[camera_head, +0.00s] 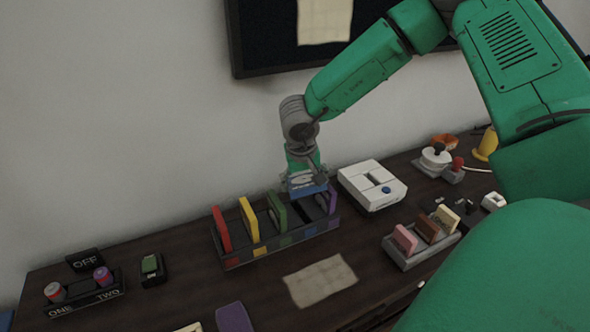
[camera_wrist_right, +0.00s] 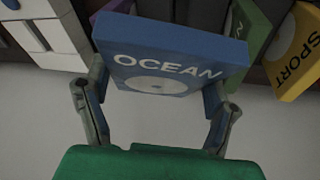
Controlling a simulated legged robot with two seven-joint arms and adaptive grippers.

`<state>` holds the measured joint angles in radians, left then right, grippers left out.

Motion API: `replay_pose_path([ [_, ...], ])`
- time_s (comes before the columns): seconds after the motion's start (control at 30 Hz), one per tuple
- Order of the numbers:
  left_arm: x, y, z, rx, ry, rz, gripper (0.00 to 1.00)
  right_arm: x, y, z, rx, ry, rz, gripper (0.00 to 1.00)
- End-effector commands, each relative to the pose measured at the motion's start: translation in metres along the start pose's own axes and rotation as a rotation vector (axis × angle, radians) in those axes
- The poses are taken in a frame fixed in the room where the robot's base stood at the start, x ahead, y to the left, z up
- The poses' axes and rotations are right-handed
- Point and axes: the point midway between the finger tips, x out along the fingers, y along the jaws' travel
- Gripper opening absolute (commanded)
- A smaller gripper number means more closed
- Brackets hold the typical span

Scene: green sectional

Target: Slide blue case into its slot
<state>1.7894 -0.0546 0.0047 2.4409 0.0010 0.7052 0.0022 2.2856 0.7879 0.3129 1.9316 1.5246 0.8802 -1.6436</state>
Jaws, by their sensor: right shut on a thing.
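My right gripper (camera_head: 305,178) is shut on the blue case (camera_head: 309,191), above the right part of the dark slotted rack (camera_head: 232,262). In the right wrist view the blue case (camera_wrist_right: 178,50) reads "OCEAN" and sits between the two fingers of the gripper (camera_wrist_right: 155,105). In the rack stand a red case (camera_head: 221,229), a yellow case (camera_head: 249,219), a green case (camera_head: 277,211) and a purple case (camera_head: 332,199). The blue case is between the green and purple ones. Whether its lower edge is inside a slot is hidden. My left gripper is out of view.
A white console (camera_head: 372,184) stands close to the rack's right. A smaller rack (camera_head: 405,262) with pink, brown and cream pieces is at front right. A beige sheet (camera_head: 320,280) lies in front. The wall is behind; a joystick (camera_head: 436,158) is at the back right.

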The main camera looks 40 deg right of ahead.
Motion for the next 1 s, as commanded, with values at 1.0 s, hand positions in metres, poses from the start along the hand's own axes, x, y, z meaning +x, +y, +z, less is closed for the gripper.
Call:
replay_pose_path([
  [1.0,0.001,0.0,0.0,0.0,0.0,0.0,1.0,-0.018,0.014,0.09,-0.031,0.003,-0.002,0.28],
])
